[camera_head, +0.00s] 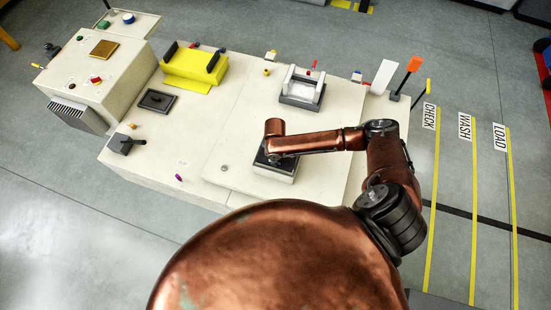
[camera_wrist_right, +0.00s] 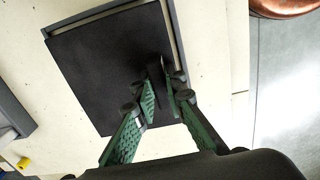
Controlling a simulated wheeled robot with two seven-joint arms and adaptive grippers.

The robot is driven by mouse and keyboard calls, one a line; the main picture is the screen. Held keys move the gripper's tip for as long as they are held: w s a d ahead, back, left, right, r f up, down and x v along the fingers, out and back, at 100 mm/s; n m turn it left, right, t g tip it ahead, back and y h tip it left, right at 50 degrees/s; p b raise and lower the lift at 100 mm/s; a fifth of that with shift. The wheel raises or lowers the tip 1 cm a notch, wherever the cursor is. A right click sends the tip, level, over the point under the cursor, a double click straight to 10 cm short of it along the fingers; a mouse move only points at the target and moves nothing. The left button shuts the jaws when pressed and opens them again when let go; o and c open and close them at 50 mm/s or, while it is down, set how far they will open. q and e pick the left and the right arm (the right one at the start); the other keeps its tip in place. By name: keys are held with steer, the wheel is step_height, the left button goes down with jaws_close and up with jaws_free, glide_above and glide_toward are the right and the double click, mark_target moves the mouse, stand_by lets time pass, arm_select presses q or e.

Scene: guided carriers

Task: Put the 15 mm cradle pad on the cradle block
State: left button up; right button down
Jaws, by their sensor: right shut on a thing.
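A dark, flat square pad (camera_wrist_right: 95,70) lies below my right gripper (camera_wrist_right: 163,84) in the wrist view. The green fingers are closed together on a small dark upright grip on the pad. A grey rim shows along two pad edges; I cannot tell whether the pad is lifted. A grey-and-white block with raised sides (camera_head: 301,90) stands further back and may be the cradle block. My left gripper is in neither view.
A yellow block with black uprights (camera_head: 194,66) stands at the back left. A dark square plate with a grip (camera_head: 157,101) lies in front of it. A white panel (camera_head: 384,76) and an orange-topped post (camera_head: 413,65) stand at the right. The table's middle (camera_head: 225,125) is mostly clear.

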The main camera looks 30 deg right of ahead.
steer(key=shift+f, duration=0.65)
stand_by(0.5)
steer(key=c, duration=1.9)
jaws_free()
steer(key=shift+c, duration=0.2)
steer(key=shift+o, duration=0.3)
steer(key=shift+s+f, duration=0.1)
step_height(320, 180, up, 12)
steer(key=shift+a, duration=0.1)
